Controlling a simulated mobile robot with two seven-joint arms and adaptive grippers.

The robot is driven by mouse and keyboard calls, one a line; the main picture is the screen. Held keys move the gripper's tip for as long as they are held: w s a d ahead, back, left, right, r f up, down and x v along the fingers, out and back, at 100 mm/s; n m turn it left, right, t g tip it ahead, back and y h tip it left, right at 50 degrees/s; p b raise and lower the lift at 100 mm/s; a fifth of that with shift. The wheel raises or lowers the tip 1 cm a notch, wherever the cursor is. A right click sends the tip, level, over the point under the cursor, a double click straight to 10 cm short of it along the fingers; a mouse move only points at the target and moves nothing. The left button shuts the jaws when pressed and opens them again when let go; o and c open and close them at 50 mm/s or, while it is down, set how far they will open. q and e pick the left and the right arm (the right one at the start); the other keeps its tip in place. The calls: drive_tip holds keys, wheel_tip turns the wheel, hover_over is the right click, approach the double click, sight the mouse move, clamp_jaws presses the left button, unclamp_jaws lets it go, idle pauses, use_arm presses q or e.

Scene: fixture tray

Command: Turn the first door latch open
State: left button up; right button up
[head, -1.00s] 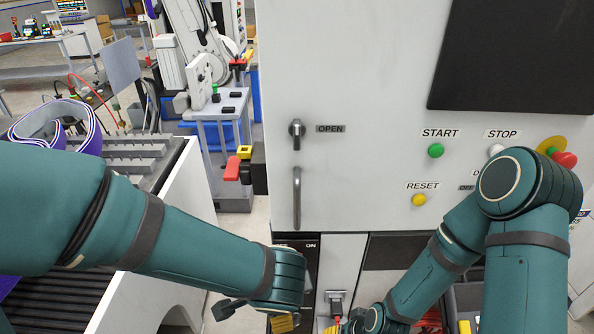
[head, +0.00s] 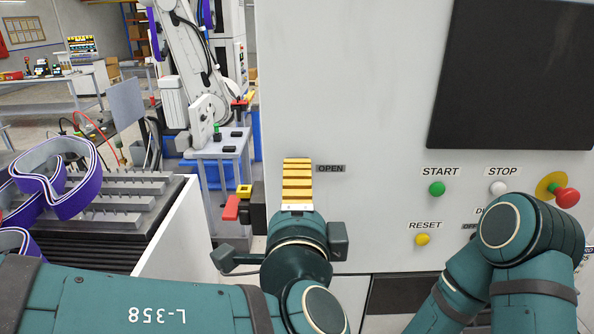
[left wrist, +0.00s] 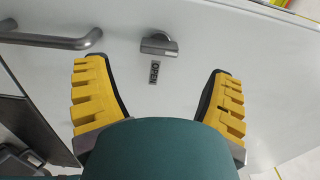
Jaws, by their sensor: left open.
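The door latch (left wrist: 158,43) is a small grey turn knob on the white cabinet door, seen in the left wrist view beside the "OPEN" label (left wrist: 154,73). In the head view my left gripper hides the latch, while the "OPEN" label (head: 331,168) shows just right of it. My left gripper (head: 297,165) is raised in front of the door; in the left wrist view its yellow fingers (left wrist: 158,88) are spread wide and empty, with the latch beyond and between them, apart from both. My right arm is folded at the lower right of the head view; its gripper is out of frame.
A grey bar handle (left wrist: 60,40) sits on the door near the latch. START (head: 437,188), STOP (head: 499,187) and RESET (head: 422,239) buttons and a red emergency knob (head: 567,197) are on the panel right. A tray with purple bands (head: 60,185) stands left.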

use_arm(q)
drive_tip(key=w+p, duration=0.1)
drive_tip(key=w, duration=0.6)
drive_tip(key=c, duration=1.2)
